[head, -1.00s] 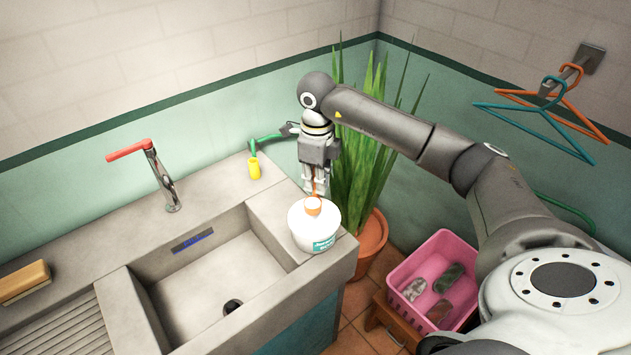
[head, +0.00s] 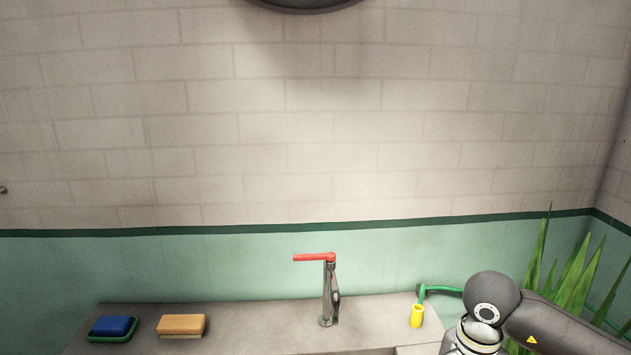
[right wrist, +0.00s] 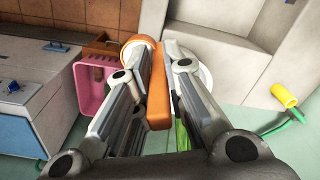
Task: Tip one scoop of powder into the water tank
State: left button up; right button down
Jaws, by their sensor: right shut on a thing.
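In the right wrist view my right gripper (right wrist: 158,75) is shut on the orange handle of the scoop (right wrist: 158,100). A rounded orange shape shows just beyond the fingers; I cannot tell whether it is the scoop's cup or a plant pot. Whether powder is in the scoop cannot be seen. A white tub (right wrist: 206,76) is partly hidden behind a finger. In the head view only the wrist of my right arm shows at the lower right; its fingers are below the frame. No water tank can be made out. My left gripper is not in view.
A tap with a red lever (head: 328,290) stands behind the sink. A blue sponge (head: 111,327), a tan brush or block (head: 181,325) and a yellow hose nozzle (head: 416,316) are on the counter. A dark rounded object (head: 305,4) hangs at the top edge. A pink basket (right wrist: 91,92) is at left.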

jog(key=s+a+n, duration=0.4)
jog(key=s+n, duration=0.4)
jog(key=n, duration=0.4)
jog(key=shift+s+a+b, duration=0.15)
jog(key=shift+a+b, duration=0.15)
jog(key=shift+b, duration=0.05)
